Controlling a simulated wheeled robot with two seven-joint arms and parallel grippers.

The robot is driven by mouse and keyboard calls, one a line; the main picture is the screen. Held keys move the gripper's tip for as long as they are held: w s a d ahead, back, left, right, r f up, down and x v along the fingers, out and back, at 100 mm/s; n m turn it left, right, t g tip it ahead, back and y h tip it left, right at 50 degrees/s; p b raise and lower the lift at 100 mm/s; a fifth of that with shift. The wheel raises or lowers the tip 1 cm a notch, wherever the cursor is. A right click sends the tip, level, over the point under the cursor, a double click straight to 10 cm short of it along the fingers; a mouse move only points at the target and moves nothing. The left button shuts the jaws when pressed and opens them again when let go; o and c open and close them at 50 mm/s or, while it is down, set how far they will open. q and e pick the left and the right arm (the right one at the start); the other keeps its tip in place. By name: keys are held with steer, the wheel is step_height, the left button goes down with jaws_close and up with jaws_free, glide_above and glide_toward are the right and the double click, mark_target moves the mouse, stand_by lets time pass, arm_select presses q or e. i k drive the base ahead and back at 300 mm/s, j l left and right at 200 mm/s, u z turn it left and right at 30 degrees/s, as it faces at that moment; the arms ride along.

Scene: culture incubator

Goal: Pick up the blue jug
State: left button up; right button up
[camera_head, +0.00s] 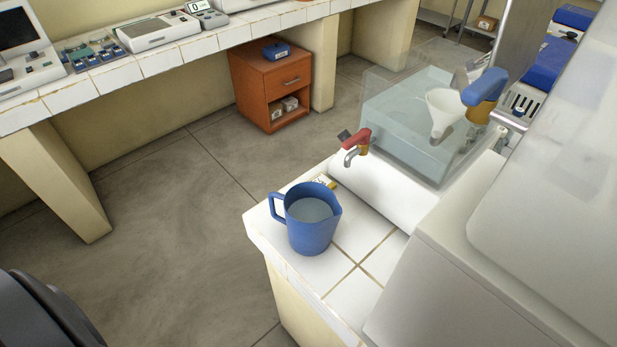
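The blue jug (314,231) stands upright on the white tiled counter (361,245), close to its left corner. Its handle points left and its open top shows a greyish-blue inside; I cannot tell whether that is liquid. Nothing is touching the jug from above. Neither of my grippers is in view.
A red-handled tap (355,143) juts out just behind the jug. A clear tank (405,125) and a white funnel (444,109) stand farther back. A large white body (490,260) fills the right side. An orange cabinet (269,86) stands on the floor beyond.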

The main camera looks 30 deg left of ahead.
mark_target(314, 213)
steer(key=j+u, duration=0.1)
steer(key=u, duration=0.7)
steer(key=i+j+z, duration=0.1)
